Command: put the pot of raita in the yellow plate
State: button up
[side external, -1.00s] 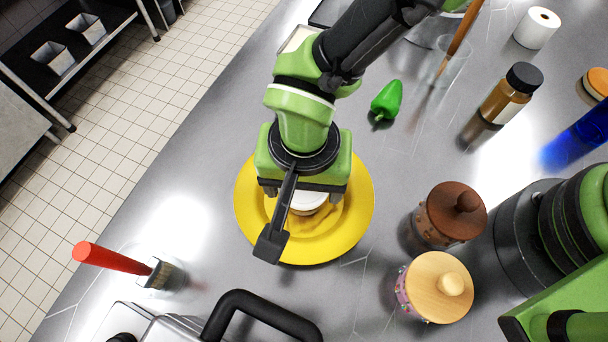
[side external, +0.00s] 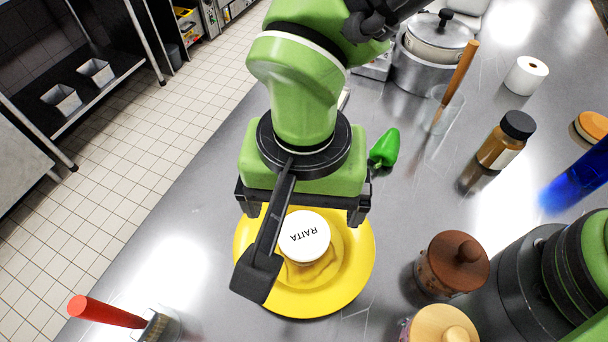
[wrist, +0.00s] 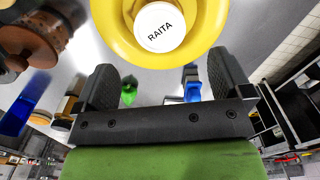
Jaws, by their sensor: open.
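The pot of raita (side external: 305,237), with a white lid lettered RAITA, sits in the yellow plate (side external: 345,285), on its middle; some yellowish-brown food lies beside it there. The pot also shows at the top of the wrist view (wrist: 160,32), within the plate's yellow ring (wrist: 108,22). My gripper (side external: 303,215) is open and empty, raised above the plate. In the wrist view its two dark fingers (wrist: 162,85) stand wide apart, with the pot beyond them and clear of both.
A green pepper (side external: 385,148) lies behind the plate. Two lidded jars, one with a brown lid (side external: 452,262) and one with a pale wooden lid (side external: 440,325), stand to the right. A red-handled brush (side external: 107,312) is at front left. Bare counter lies left of the plate.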

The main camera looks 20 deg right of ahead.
jog(key=w+d+r+t+y, duration=0.1)
jog(key=w+d+r, duration=0.1)
jog(key=d+r, duration=0.55)
jog(key=w+d+r+t+y, duration=0.1)
jog(key=w+d+r, duration=0.1)
jog(key=d+r, duration=0.6)
jog(key=s+d+r+t, duration=0.2)
jog(key=s+d, duration=0.2)
jog(key=d, duration=0.2)
jog(key=s+d+r+n+t, duration=0.1)
jog(key=s+d+r+t, duration=0.1)
jog(key=s+d, duration=0.3)
jog(key=shift+s+d+r+t, duration=0.25)
jog(key=shift+s+d+t, duration=0.05)
jog(key=shift+d+t, duration=0.3)
